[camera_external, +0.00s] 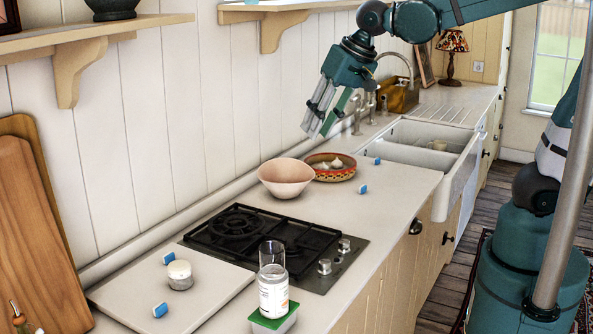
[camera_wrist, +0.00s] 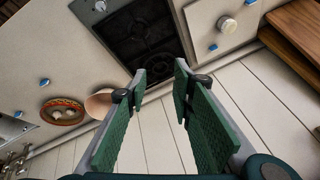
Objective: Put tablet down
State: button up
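Several small blue-and-white blocks, which may be the tablets, lie on the worktop. Two are near the bowls (camera_external: 363,189) and by the sink (camera_external: 376,161). Two more are on the pale board at the front left, behind a small jar (camera_external: 168,258) and in front of it (camera_external: 160,310). In the wrist view, blocks show at the left (camera_wrist: 45,82) and upper right (camera_wrist: 213,47). My gripper (camera_external: 318,132) is raised above the worktop, behind the bowls and near the tap. Its fingers (camera_wrist: 158,76) are apart, and I see nothing between them.
A pink bowl (camera_external: 286,180) and a patterned bowl (camera_external: 345,174) with pale bulbs stand below my gripper. A black hob (camera_external: 240,229), a jar with a pale lid (camera_external: 180,276), and a bottle (camera_external: 273,292) on a green-topped box are nearer. The sink (camera_external: 455,185) is at right.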

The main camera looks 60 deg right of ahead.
jog(key=s+d+f+n+t, duration=0.1)
jog(key=s+d+f+n, duration=0.1)
jog(key=s+d, duration=0.3)
jog(key=s+d+f+n+t+h, duration=0.1)
jog(key=s+d+f+n, duration=0.1)
jog(key=s+d, duration=0.3)
jog(key=s+n, duration=0.1)
jog(key=s, duration=0.2)
jog(key=shift+s+d+f, duration=0.25)
jog(key=shift+s+d, duration=0.1)
jog(key=shift+f, duration=0.15)
notch_tip(320, 180, down, 10)
jog(key=b, duration=1)
dwell(0.6)
